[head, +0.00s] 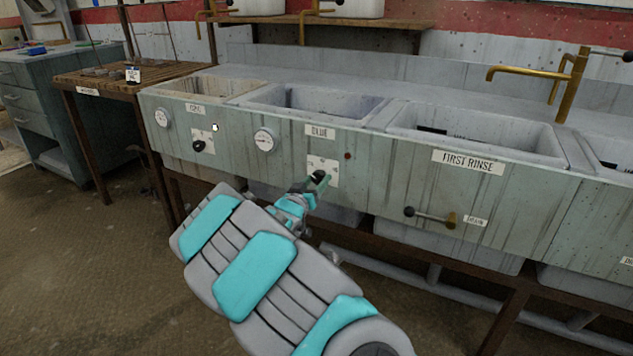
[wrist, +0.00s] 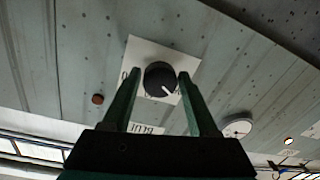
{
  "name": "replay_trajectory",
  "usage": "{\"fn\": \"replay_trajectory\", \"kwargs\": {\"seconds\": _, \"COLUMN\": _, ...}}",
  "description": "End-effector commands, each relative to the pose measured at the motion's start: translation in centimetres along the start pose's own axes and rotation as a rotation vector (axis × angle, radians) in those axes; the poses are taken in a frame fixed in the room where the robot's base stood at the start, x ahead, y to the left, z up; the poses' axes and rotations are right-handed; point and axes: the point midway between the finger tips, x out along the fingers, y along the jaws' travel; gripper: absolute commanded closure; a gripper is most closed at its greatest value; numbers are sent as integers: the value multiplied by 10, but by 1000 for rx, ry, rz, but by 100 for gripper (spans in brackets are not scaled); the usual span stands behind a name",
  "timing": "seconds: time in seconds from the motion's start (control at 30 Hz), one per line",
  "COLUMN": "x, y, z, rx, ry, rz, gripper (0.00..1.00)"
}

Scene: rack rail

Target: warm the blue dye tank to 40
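My gripper (head: 311,186) is open at the knob, one finger on each side (wrist: 160,88), with small gaps visible.
A dark reddish lamp (head: 348,156) is right of the knob. The left tank has its own gauge (head: 163,117), knob (head: 198,146) and a bright lamp (head: 215,127). The first rinse tank (head: 480,140) has a drain lever (head: 430,215). Floor at left is clear.

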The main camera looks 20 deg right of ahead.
Motion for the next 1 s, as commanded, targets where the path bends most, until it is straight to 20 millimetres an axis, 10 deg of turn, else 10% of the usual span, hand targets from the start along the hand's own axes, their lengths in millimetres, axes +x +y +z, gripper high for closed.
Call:
{"fn": "replay_trajectory", "kwargs": {"seconds": 0.5, "x": 0, "y": 0, "z": 0, "rx": 0, "ry": 0, "rz": -1, "gripper": 100}}
{"fn": "replay_trajectory", "kwargs": {"seconds": 1.0, "x": -1, "y": -3, "z": 4, "rx": 121, "ry": 7, "rz": 1, "gripper": 100}}
